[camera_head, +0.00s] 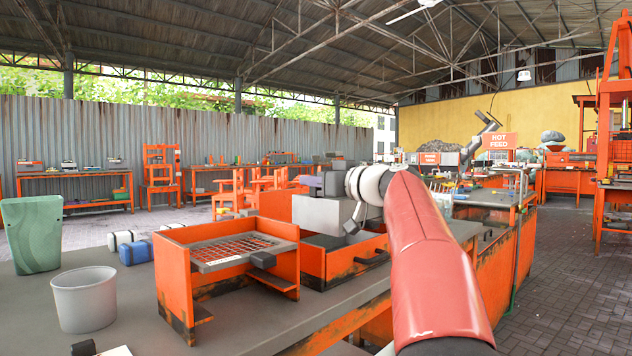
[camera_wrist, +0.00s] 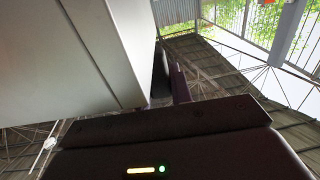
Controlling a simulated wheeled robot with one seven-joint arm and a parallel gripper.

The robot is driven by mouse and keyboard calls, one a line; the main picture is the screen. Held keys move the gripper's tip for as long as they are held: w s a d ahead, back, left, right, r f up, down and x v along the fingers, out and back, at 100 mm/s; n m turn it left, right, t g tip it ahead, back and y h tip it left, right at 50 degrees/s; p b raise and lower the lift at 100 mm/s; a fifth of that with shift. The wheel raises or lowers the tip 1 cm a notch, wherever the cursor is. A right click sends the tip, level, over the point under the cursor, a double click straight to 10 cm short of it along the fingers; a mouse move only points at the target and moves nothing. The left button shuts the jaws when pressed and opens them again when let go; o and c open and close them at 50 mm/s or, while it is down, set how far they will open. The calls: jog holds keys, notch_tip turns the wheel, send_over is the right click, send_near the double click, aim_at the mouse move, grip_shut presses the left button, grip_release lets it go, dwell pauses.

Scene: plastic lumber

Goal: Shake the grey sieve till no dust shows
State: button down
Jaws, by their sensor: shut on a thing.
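A light grey box-shaped thing, which I take for the grey sieve (camera_head: 318,213), hangs level or nearly so over an orange box in the head view. Its plain grey side fills the upper left of the wrist view (camera_wrist: 85,45). My gripper (camera_head: 316,184) is at the top of the sieve and shut on it; the dark fingers also show beside the grey wall in the wrist view (camera_wrist: 168,82). The exact grip point is hidden. The sieve's mesh and inside are out of sight, so I cannot tell whether dust shows.
The orange box (camera_head: 345,266) with a black handle stands below the sieve. An orange stand with a wire grid (camera_head: 237,249) is left of it. A white bucket (camera_head: 85,299) and a green bin (camera_head: 33,235) are farther left.

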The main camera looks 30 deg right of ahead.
jog(key=shift+a, duration=0.1)
jog(key=a+b, duration=0.1)
jog(key=s+a+b, duration=0.1)
jog(key=a+b, duration=0.1)
jog(key=a, duration=0.1)
jog(key=shift+s, duration=0.3)
jog(key=c, duration=1.2)
grip_release()
jog(key=shift+c, duration=0.2)
jog(key=shift+s, duration=0.1)
jog(key=b+v, duration=0.2)
jog(key=v, duration=0.5)
jog(key=shift+s, duration=0.3)
